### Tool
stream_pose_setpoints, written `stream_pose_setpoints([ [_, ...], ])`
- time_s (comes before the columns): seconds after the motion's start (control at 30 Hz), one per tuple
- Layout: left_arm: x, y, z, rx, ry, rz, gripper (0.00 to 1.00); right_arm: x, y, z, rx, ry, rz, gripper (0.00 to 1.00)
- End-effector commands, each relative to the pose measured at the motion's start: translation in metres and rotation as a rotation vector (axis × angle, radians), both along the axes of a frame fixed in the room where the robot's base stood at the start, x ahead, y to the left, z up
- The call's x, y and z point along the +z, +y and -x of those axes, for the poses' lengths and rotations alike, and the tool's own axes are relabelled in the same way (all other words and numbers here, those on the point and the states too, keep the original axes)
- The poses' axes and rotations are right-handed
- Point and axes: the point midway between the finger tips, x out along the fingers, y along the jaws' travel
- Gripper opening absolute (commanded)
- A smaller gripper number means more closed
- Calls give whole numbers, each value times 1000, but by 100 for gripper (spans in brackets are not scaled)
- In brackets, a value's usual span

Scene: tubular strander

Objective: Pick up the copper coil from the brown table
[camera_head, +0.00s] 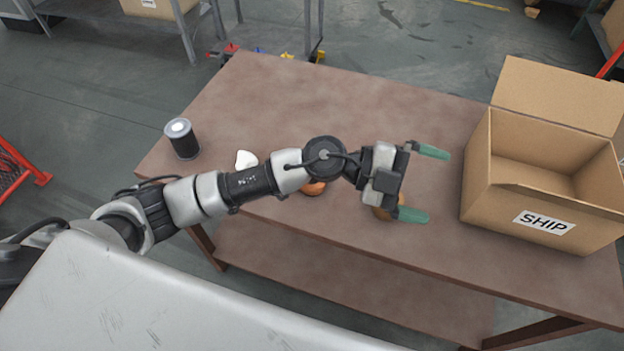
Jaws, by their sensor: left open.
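The brown table (300,95) fills the middle of the view. My left arm reaches across it from the left. My left gripper (422,183) is over the table's right half, open, with its two green fingertips apart and nothing between them. A copper-brown round thing (383,213) shows partly under the gripper's lower finger, mostly hidden by the gripper. An orange-copper thing (314,189) shows partly beneath my arm's wrist joint. I cannot tell for sure which of these two is the copper coil. My right gripper is not in view.
An open cardboard box marked SHIP (480,185) stands at the table's right end, close to my left gripper. A black spool with a pale top (184,145) stands at the left edge. A white piece (246,159) lies beside my arm. The table's back is clear.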

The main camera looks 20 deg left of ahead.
Motion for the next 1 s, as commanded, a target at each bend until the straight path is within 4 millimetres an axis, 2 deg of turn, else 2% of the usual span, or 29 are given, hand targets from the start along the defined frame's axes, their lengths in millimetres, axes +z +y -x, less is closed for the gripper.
stream_pose_setpoints([
  [0.07, -30, 15, -4, -118, -37, -275, 100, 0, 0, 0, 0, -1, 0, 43],
  [0.13, -58, 40, -12, -177, -38, -532, 100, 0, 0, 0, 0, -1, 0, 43],
  [0.23, -84, 91, -35, -177, -17, -884, 100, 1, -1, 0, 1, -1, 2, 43],
  [0.3, -92, 129, -51, -137, 9, -1094, 100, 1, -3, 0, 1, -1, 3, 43],
  [0.4, -93, 174, -71, -59, 47, -1320, 100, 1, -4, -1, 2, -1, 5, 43],
  [0.5, -88, 202, -82, 3, 73, -1455, 100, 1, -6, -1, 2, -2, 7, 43],
  [0.63, -95, 217, -87, 37, 91, -1522, 100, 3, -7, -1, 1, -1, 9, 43],
  [0.83, -127, 217, -87, 38, 93, -1524, 100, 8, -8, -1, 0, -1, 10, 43],
  [1.0, -141, 216, -87, 38, 90, -1520, 100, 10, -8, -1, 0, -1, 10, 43],
])
